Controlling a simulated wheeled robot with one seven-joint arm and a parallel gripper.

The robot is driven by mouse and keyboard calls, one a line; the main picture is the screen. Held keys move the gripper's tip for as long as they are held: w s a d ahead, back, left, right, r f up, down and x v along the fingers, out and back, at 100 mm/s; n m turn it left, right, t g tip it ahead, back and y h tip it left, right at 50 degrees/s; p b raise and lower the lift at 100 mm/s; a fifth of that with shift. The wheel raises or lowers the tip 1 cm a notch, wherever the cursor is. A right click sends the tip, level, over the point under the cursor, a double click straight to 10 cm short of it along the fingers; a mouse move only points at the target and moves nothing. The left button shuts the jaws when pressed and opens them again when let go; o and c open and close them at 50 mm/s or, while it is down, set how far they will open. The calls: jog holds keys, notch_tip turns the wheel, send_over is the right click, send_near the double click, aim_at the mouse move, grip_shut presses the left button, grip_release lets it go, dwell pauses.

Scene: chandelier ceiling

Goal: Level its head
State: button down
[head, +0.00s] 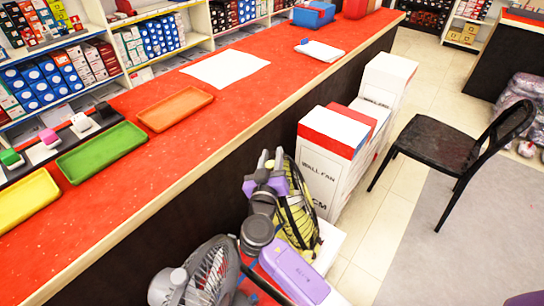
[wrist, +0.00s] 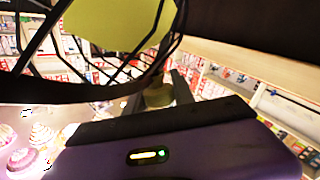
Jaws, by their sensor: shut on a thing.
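A fan with a yellow-green head and a dark wire cage (head: 297,212) stands beside the counter in the head view, its cage seen nearly edge-on and facing right. In the wrist view its cage and pale yellow disc (wrist: 115,25) fill the upper left, close to my gripper. My gripper (head: 270,162) is at the fan's upper left side in the head view. In the wrist view my gripper (wrist: 160,92) is shut on a small olive part of the fan, just behind the cage. The fan's base is hidden behind my arm.
A second, grey-caged fan (head: 212,272) is at the lower left. White wall-fan boxes (head: 322,170) stand just right of the yellow-green fan. The red counter (head: 235,115) runs along the left. A black chair (head: 440,145) stands on open floor at right.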

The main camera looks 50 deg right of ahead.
dwell(0.4)
jog(key=s+d+m, duration=0.1)
jog(key=d, duration=0.1)
jog(key=s+d+m+b, duration=0.1)
jog(key=s, duration=0.1)
jog(key=s+d+r+b, duration=0.1)
jog(key=s+d, duration=0.1)
jog(key=shift+s+d+m+y, duration=0.15)
jog(key=shift+d+m+y, duration=0.15)
jog(key=shift+d+m, duration=0.1)
jog(key=c, duration=1.1)
grip_release()
jog(key=shift+o, duration=0.2)
jog(key=shift+a, duration=0.1)
jog(key=shift+a+b, duration=0.2)
jog(key=shift+b, duration=0.1)
jog(key=b+v, duration=0.1)
jog(key=v, duration=0.6)
jog(key=shift+s+a+r, duration=0.15)
